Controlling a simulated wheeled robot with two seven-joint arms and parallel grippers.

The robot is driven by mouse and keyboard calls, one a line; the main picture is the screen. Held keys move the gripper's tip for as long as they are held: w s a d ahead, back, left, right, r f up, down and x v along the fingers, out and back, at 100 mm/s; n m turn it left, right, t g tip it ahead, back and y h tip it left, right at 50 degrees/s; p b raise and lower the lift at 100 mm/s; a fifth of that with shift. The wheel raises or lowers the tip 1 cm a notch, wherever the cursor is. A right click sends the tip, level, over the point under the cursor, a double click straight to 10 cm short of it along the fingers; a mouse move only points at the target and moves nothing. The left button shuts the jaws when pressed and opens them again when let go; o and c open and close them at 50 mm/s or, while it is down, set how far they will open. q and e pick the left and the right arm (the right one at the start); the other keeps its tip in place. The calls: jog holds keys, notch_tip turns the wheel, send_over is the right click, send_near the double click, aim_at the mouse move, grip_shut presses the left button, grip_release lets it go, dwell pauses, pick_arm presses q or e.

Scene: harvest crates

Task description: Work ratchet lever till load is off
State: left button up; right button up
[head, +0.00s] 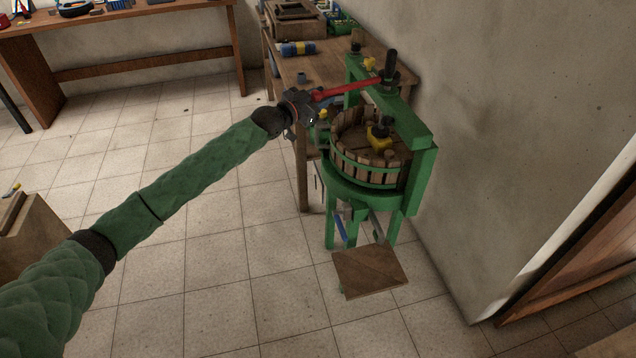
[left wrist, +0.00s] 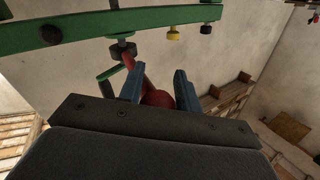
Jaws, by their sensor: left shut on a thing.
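A green press with a slatted wooden basket (head: 350,165) stands by the wall. Its red ratchet lever (head: 350,89) runs left from the dark screw (head: 391,68) at the crossbeam (head: 405,115). My left gripper (head: 309,100) is shut on the lever's left end. In the left wrist view the lever's red knob (left wrist: 158,98) sits between the two blue-grey fingers, and the red shaft (left wrist: 132,65) runs up to the green beam (left wrist: 90,30). A dark and yellow piece (head: 379,138) shows above the basket's wooden top. My right gripper is out of view.
A wooden bench (head: 335,62) with a crate and a blue-yellow roll (head: 297,48) stands behind the press. A small wooden board (head: 370,270) is low in front of the press. The wall is close on the right.

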pick_arm(q)
jog(key=shift+r, duration=0.3)
